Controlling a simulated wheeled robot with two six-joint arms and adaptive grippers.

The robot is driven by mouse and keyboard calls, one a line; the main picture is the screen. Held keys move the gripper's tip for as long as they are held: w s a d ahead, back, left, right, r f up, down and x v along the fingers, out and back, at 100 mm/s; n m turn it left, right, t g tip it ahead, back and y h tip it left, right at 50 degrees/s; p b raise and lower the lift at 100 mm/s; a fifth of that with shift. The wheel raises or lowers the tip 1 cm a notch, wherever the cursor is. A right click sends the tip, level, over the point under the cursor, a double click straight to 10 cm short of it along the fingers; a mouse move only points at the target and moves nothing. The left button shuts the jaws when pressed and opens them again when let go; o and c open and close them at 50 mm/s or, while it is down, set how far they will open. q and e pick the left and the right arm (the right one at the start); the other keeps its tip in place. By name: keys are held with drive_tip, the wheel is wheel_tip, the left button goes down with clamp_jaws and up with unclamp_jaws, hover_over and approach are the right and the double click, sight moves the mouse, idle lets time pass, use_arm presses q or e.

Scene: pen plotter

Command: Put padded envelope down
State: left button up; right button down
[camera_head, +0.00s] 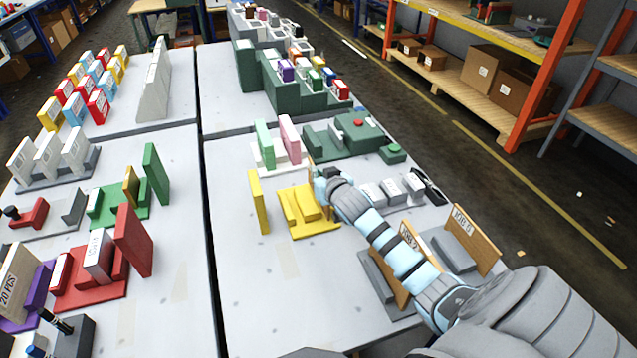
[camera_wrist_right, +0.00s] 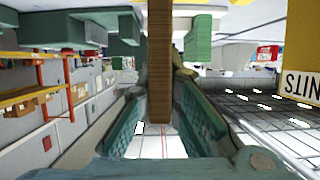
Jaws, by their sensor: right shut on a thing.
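My right gripper (camera_head: 320,182) is over the right-hand table, just beside the yellow stand (camera_head: 308,212) and near the front of the green fixture. In the right wrist view its teal fingers (camera_wrist_right: 160,115) are closed on a thin brown slab, which I take to be the padded envelope (camera_wrist_right: 160,55). It is seen edge-on, standing between the fingers. In the head view the gripper and arm hide most of it. I cannot tell whether its lower edge touches anything. My left gripper is not in view.
A yellow upright panel (camera_head: 258,201) stands left of the yellow stand. Pink (camera_head: 290,139) and light green (camera_head: 265,144) slabs stand behind. A green fixture with a red button (camera_head: 358,123) lies behind right. Grey blocks (camera_head: 391,190) are to the right.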

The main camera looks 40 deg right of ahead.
drive_tip(key=shift+f, duration=0.75)
drive_tip(key=c, duration=1.8)
unclamp_jaws()
drive_tip(key=shift+s+a+r, duration=0.1)
drive_tip(key=shift+s+r, duration=0.05)
drive_tip(key=shift+r, duration=0.05)
drive_tip(key=p+v, duration=0.3)
drive_tip(key=v, duration=0.8)
drive_tip(key=shift+s, duration=0.3)
